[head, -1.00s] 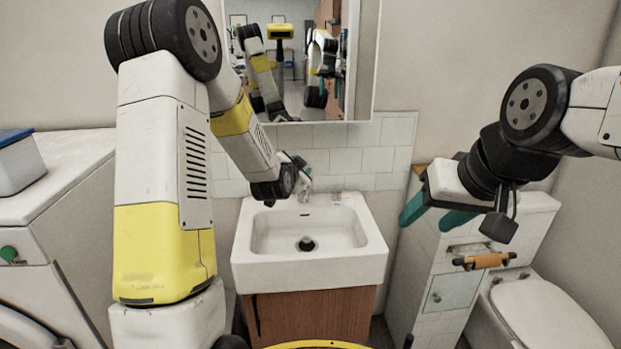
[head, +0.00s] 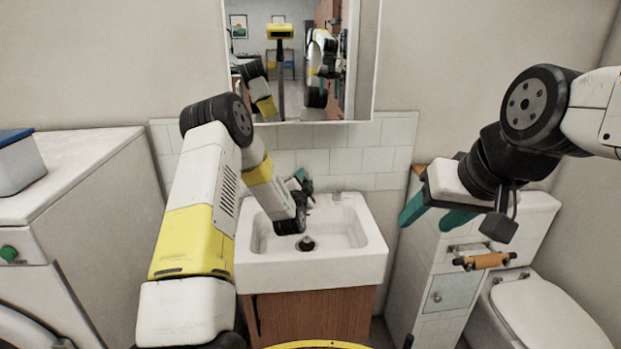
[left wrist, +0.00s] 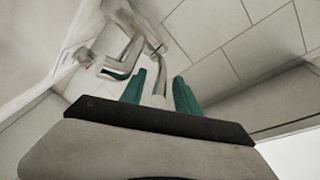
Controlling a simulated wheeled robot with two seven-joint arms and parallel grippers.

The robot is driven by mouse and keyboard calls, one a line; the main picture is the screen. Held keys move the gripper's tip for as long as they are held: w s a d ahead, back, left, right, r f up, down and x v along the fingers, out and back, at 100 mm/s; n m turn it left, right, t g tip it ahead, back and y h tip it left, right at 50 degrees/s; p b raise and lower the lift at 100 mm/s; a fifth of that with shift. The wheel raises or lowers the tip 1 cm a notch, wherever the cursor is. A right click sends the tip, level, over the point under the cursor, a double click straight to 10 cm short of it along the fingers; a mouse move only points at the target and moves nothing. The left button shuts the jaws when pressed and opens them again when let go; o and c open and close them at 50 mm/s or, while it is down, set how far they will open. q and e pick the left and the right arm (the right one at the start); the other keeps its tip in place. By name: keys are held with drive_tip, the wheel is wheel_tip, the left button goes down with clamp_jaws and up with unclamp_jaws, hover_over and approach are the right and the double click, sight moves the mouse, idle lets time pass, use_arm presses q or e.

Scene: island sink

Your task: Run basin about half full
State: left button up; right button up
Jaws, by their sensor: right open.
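The white basin (head: 346,266) is in the middle of the head view, on a brown cabinet. Its bowl looks empty, with a dark drain (head: 307,243) at the bottom; no water shows. My left gripper (head: 300,181) is at the back of the basin by the tap, mostly hidden behind my wrist. In the left wrist view, its teal fingers (left wrist: 160,92) are apart, with a pale metal part of the tap (left wrist: 128,52) showing between and beyond them. Contact cannot be told. My right gripper (head: 428,214) is open and empty, right of the basin.
A mirror (head: 298,65) hangs above the tiled splashback. A toilet (head: 550,315) and an orange paper-roll holder (head: 486,261) are at the right. A white washing machine (head: 85,215) with a blue-lidded box (head: 18,162) stands at the left.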

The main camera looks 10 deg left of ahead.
use_arm(q)
drive_tip(key=shift+w, duration=0.6)
drive_tip(key=shift+c, duration=0.2)
clamp_jaws()
drive_tip(key=shift+r, duration=0.1)
idle(0.8)
